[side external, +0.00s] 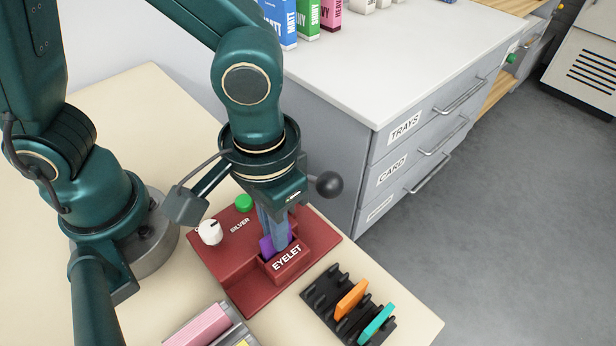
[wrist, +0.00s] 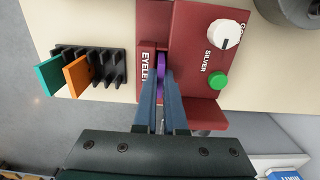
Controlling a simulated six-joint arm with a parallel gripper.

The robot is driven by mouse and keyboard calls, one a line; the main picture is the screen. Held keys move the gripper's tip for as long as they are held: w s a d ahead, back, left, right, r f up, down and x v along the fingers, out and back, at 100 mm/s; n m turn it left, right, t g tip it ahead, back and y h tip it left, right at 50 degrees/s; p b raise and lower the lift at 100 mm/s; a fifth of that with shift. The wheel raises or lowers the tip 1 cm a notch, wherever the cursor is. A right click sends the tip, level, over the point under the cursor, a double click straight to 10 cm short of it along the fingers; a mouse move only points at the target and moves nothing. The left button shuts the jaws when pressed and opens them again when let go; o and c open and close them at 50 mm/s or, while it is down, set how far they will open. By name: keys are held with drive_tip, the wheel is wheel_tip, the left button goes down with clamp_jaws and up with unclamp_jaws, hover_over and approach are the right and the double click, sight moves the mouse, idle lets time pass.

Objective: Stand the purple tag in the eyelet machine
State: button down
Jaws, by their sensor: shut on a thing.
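The purple tag (side external: 267,246) is at the slot of the red eyelet machine (side external: 230,270), behind the block marked EYELET. My gripper (side external: 276,240) is shut on the tag from above, with its blue-grey fingers down at the slot. In the wrist view the purple tag (wrist: 161,62) shows between the tips of my gripper (wrist: 160,78), in line with the slot of the eyelet machine (wrist: 185,45). The tag looks upright. Its lower edge is hidden, so I cannot tell whether it touches the slot floor.
A black rack (side external: 322,300) holds an orange tag (side external: 351,299) and a teal tag (side external: 377,323). The machine has a white knob (side external: 210,232), a green button (side external: 243,203) and a black ball handle (side external: 329,184) close beside my gripper. A pink item (side external: 200,328) lies at the front edge.

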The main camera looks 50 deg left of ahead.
drive_tip(key=shift+f, duration=0.3)
drive_tip(key=c, duration=1.3)
unclamp_jaws()
drive_tip(key=shift+o, duration=0.2)
wheel_tip(320, 180, up, 11)
drive_tip(key=a+t, duration=0.5)
drive_tip(key=a, duration=0.8)
drive_tip(key=shift+w+a+t, duration=0.25)
drive_tip(key=shift+w+t, duration=0.05)
drive_tip(key=shift+w, duration=0.1)
